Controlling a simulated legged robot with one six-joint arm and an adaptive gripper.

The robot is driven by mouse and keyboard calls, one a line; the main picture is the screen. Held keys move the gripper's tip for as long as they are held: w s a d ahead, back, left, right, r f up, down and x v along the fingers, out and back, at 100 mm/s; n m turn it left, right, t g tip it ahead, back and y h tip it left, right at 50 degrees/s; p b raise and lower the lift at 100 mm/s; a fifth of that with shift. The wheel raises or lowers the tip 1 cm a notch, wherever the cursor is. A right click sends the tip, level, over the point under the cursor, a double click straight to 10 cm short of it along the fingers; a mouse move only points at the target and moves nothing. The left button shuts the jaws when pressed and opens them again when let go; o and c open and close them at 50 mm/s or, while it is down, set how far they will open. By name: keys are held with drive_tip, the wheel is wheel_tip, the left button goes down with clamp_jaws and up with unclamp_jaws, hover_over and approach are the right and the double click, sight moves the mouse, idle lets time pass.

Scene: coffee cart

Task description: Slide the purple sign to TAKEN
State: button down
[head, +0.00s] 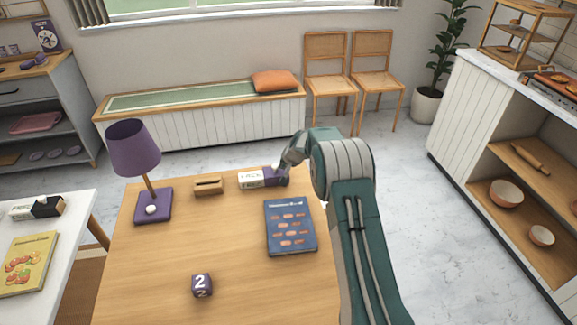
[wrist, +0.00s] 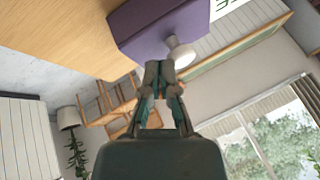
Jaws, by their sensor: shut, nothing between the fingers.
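The purple sign (head: 270,175) lies near the far edge of the wooden table. Its left part shows a white face with small dark lettering, too small to read; its right part is purple. In the wrist view its purple part (wrist: 150,27) fills the top, with a white knob (wrist: 181,54) sticking out and a bit of white face with green lettering at the top edge. My gripper (head: 283,179) is at the sign's right end. In the wrist view my gripper (wrist: 158,76) is shut and empty, its fingertips right by the knob; I cannot tell whether they touch it.
On the same table (head: 150,285) are a purple lamp (head: 134,150), a wooden holder (head: 208,186), a blue book (head: 290,228) and a purple number 2 block (head: 202,285). A white table at left holds a black-and-white sign (head: 47,207) and a yellow book (head: 27,262).

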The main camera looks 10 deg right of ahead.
drive_tip(key=shift+a, duration=0.1)
drive_tip(key=a, duration=0.9)
drive_tip(key=shift+a, duration=0.25)
drive_tip(key=shift+d, duration=0.1)
